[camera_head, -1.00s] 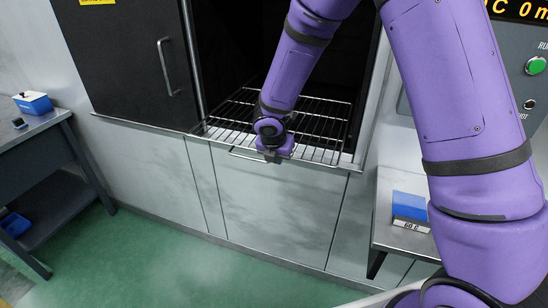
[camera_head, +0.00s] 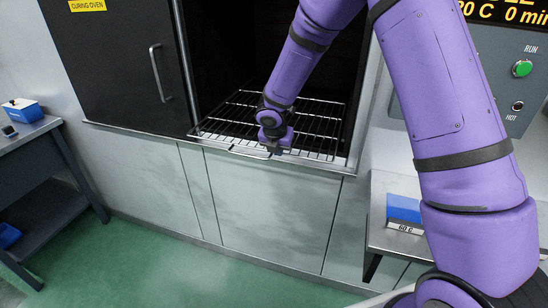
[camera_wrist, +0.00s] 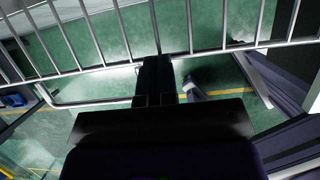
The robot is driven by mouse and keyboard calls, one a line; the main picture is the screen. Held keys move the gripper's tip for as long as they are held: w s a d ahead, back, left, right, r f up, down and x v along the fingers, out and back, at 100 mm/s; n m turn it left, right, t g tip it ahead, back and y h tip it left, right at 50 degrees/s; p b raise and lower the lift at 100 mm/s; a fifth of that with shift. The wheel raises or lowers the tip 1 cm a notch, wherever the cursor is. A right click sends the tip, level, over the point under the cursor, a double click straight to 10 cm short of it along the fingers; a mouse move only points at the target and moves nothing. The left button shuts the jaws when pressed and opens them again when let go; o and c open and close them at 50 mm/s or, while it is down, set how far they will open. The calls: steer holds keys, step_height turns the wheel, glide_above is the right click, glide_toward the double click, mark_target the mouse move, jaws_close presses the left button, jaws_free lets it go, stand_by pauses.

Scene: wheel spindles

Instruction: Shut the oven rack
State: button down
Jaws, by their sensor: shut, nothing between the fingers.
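The oven rack (camera_head: 240,113) is a bright wire grid lying level in the dark oven opening, its front end and handle (camera_head: 249,154) at the front sill. My gripper (camera_head: 276,148) is at the front end of the rack, pointing down, with its fingers shut and empty. In the wrist view, the rack's bars (camera_wrist: 120,32) cross the top and the handle loop (camera_wrist: 88,102) shows at left. My shut fingers (camera_wrist: 156,78) overlap the rack's front bar there; I cannot tell whether they touch it. My arm hides part of the rack.
The dark oven door (camera_head: 118,65) stands left of the opening. A control panel (camera_head: 500,75) with a green button is at right. A side shelf (camera_head: 384,235) holds a blue box (camera_head: 404,208). A bench (camera_head: 30,138) stands at left. The green floor (camera_head: 190,255) in front is clear.

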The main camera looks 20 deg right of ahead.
mark_target(295, 124)
steer(key=w+d, duration=0.3)
steer(key=w, duration=0.2)
steer(key=w+d, duration=0.4)
steer(key=w, duration=0.2)
steer(key=w+d, duration=0.4)
steer(key=w, duration=0.1)
steer(key=shift+w+d, duration=0.1)
steer(key=shift+w, duration=0.3)
